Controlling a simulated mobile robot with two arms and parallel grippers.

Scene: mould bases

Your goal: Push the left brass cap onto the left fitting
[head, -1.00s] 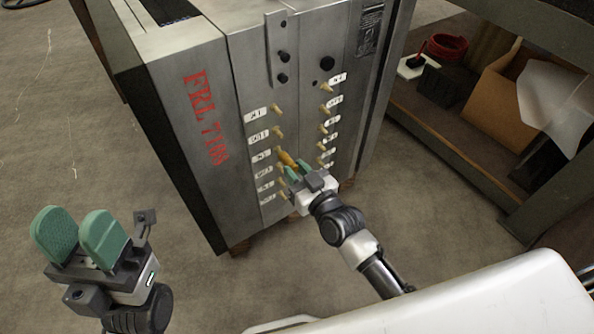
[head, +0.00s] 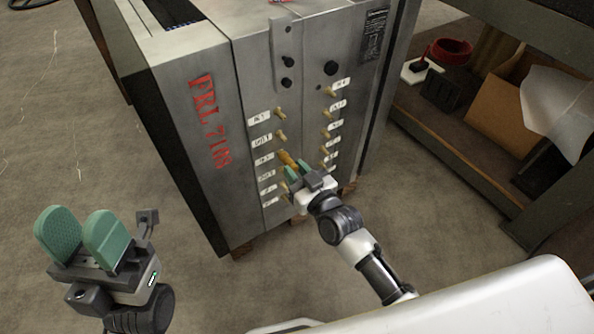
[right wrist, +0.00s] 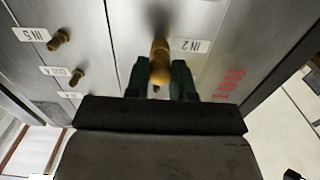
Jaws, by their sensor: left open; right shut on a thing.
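The grey mould base (head: 215,100) carries two columns of small brass fittings with white labels. A brass cap (head: 287,158) sits at the left column, partway down. My right gripper (head: 298,173) is shut on it. In the right wrist view the cap (right wrist: 160,62) is between the green fingers (right wrist: 161,82), in line with the mould face beside the label IN 2. The cap hides the fitting behind it, so I cannot tell how far on it is. My left gripper (head: 81,242) is open and empty, low at the left, away from the mould base.
Other fittings (head: 281,134) stick out close above and below the cap, and a right column (head: 326,133) stands beside it. A shelf (head: 435,140) with a cardboard box (head: 515,115) and a red coil (head: 452,50) is at the right. Bare floor lies at the left.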

